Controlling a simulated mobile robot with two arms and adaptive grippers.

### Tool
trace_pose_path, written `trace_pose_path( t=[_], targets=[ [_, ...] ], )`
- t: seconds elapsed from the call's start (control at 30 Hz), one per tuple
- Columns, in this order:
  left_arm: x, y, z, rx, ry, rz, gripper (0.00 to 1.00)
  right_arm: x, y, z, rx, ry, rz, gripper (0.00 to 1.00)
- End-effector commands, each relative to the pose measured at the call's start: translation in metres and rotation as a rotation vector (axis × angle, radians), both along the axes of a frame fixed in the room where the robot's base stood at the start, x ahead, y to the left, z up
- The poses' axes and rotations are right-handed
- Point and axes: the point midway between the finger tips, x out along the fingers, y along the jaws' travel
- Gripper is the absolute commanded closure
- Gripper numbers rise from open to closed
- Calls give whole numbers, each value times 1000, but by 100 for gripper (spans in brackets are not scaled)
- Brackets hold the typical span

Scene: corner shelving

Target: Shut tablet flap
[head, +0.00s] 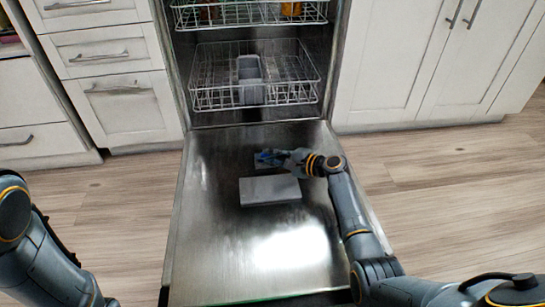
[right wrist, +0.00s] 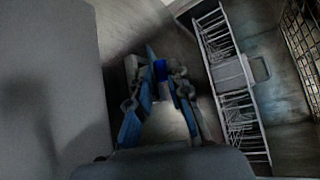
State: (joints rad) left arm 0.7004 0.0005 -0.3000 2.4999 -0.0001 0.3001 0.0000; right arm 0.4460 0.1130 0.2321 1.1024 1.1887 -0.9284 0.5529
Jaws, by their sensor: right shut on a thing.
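A raised grey rectangular piece (head: 270,190), which looks like the tablet flap or its housing, lies on the inside of the lowered dishwasher door (head: 230,245). I cannot tell whether it is open or shut. A large grey surface close by fills the left of the right wrist view. My right gripper (head: 266,157) is just beyond the grey piece, low over the door. In the right wrist view its fingers (right wrist: 160,75) converge on a small bright blue thing (right wrist: 160,69). What lies beneath the fingertips is partly hidden. My left gripper is out of view; only its arm shows.
The lower wire rack (head: 213,78) with a grey cutlery basket (head: 250,80) sits inside the dishwasher beyond the door. An upper rack (head: 245,14) is above it. White cabinets (head: 120,108) stand on both sides. The wooden floor (head: 460,190) is clear.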

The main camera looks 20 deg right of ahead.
Motion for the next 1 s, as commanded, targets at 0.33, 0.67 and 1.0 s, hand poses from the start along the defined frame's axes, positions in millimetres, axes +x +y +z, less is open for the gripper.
trace_pose_path(
  t=[0.33, 0.67, 1.0],
  targets=[
    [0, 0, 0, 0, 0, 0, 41, 1, -2, 2, -2, -7, -4, 100],
    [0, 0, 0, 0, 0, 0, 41, 0, -1, 1, -1, -3, -2, 63],
    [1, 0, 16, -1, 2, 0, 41, 6, -2, 13, 19, 99, -2, 63]
  ],
)
